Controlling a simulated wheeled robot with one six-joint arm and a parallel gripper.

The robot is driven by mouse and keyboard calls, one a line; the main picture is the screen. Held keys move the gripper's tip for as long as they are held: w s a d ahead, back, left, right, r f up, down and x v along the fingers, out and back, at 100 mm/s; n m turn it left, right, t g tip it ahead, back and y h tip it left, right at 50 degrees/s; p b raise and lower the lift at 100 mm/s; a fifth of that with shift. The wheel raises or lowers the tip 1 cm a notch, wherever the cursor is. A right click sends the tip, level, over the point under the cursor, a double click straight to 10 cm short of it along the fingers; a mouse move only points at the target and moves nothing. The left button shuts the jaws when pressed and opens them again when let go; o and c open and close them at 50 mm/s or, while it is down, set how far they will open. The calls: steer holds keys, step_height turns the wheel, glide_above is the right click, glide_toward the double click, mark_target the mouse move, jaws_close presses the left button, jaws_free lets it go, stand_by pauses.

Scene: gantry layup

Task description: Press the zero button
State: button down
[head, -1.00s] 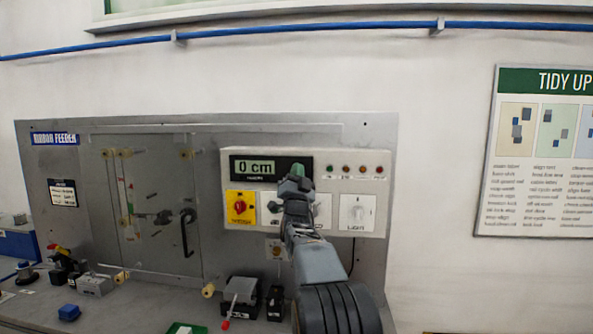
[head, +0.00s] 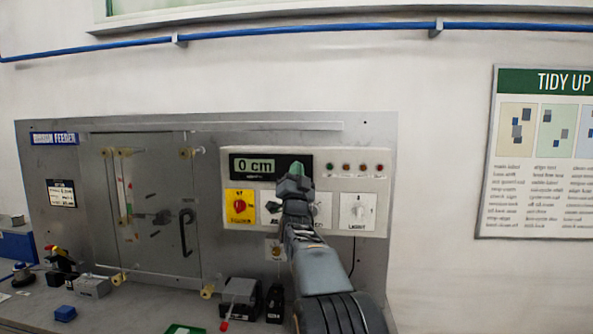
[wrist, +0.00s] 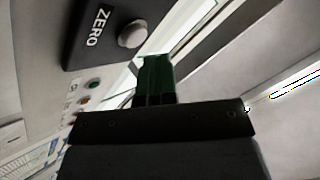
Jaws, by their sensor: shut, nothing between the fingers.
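The zero button (wrist: 132,33) is a round grey knob on a dark plate marked ZERO, at the top of the wrist view. My gripper (wrist: 155,65) has green fingertips that are shut and empty. In the wrist view they are below and right of the button, with a visible gap in the picture. In the head view my gripper (head: 298,168) is in front of the control panel (head: 378,210), at the right end of the display (head: 255,166), which reads 0 cm. The zero button is hidden behind my gripper there.
A yellow plate with a red knob (head: 240,206) and a white light switch (head: 358,211) flank my arm. Several small indicators (head: 347,168) sit right of the display. A clear door with a black handle (head: 187,233) is at left. Boxes (head: 240,297) stand on the bench below.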

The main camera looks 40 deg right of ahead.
steer(key=shift+a+f, duration=0.1)
steer(key=shift+s+a+b, duration=1.65)
steer(key=shift+s+b, duration=0.15)
steer(key=shift+b, duration=0.75)
